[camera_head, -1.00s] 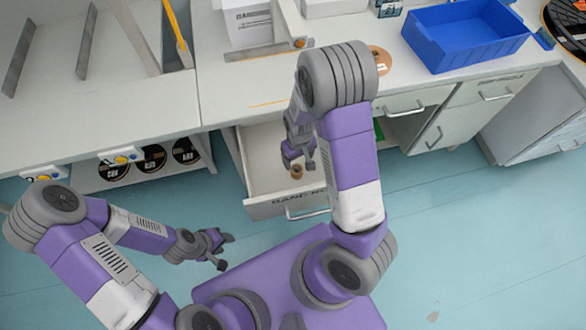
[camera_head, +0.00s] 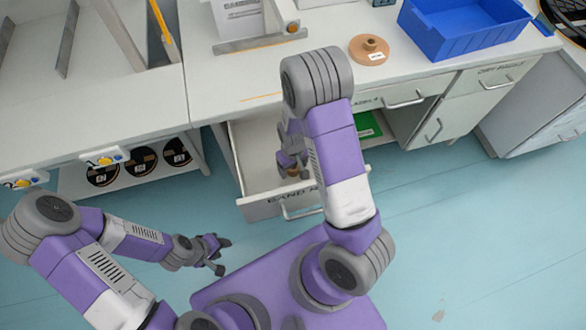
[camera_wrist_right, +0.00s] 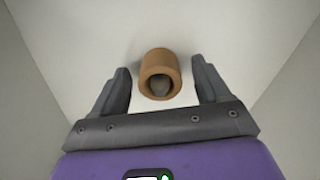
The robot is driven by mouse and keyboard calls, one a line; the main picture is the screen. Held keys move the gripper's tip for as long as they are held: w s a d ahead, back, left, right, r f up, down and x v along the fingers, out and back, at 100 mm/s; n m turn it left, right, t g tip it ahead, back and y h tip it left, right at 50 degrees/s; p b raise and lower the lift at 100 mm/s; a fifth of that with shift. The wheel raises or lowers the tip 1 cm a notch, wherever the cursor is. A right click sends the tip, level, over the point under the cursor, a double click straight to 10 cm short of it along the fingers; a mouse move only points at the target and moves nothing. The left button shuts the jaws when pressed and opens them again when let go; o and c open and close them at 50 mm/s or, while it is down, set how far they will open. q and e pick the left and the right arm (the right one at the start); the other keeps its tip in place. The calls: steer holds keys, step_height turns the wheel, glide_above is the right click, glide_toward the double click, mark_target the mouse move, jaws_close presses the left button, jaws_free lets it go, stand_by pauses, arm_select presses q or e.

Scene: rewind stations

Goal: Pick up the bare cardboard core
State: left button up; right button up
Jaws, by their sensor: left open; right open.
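The bare cardboard core (camera_wrist_right: 160,66) is a short brown tube standing in the open drawer (camera_wrist_right: 215,35). In the right wrist view it sits between the fingers of my right gripper (camera_wrist_right: 160,88), with a gap on each side. My right gripper is open and reaches down into the drawer. In the head view the core (camera_head: 294,173) shows only partly beside my right gripper (camera_head: 291,170), which hides some of it. My left gripper (camera_head: 222,255) is open and empty, over the floor left of my base.
The drawer walls stand close around my right gripper. On the counter above are a brown disc with a hub (camera_head: 369,50) and a blue bin (camera_head: 465,35). Several black spools (camera_head: 140,162) lie on a low shelf at left. A green item (camera_head: 367,124) lies in another compartment.

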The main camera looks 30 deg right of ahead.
steer(key=shift+c, duration=0.4)
steer(key=c, duration=1)
steer(key=shift+r, duration=0.1)
steer(key=shift+c, duration=0.2)
